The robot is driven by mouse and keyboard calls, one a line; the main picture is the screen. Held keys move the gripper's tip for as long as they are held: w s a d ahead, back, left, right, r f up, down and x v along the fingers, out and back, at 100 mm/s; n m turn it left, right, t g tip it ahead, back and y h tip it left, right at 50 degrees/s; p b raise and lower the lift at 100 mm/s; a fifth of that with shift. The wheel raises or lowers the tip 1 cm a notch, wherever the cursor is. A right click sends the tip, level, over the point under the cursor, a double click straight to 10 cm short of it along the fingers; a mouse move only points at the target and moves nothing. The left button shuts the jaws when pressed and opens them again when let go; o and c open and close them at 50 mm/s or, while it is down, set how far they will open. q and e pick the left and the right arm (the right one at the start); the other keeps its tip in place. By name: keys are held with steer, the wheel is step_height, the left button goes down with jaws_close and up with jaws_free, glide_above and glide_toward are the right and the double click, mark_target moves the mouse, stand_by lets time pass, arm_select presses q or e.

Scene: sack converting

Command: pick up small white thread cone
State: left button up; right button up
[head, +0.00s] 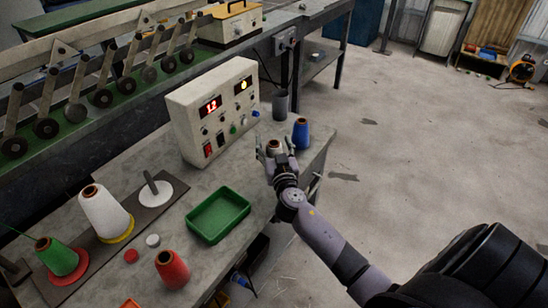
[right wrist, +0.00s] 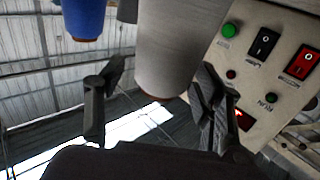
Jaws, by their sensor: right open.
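The small white thread cone (head: 273,146) stands near the right end of the grey bench, with its brown top showing between the fingers of my right gripper (head: 275,150). In the right wrist view the cone (right wrist: 168,50) appears pale grey and lies between the two open black fingers of the gripper (right wrist: 160,76), with gaps visible on both sides. The lower part of the cone is hidden by the gripper in the head view. My left gripper is in neither view.
A blue cone (head: 301,134) stands close to the right of the white one. A control box (head: 212,112) is behind on the left, and a dark cup (head: 280,104) stands behind. A green tray (head: 219,214), a red cone (head: 172,269) and a larger white cone (head: 105,212) are to the left.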

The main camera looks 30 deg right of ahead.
steer(key=shift+c, duration=0.6)
jaws_close()
stand_by(0.3)
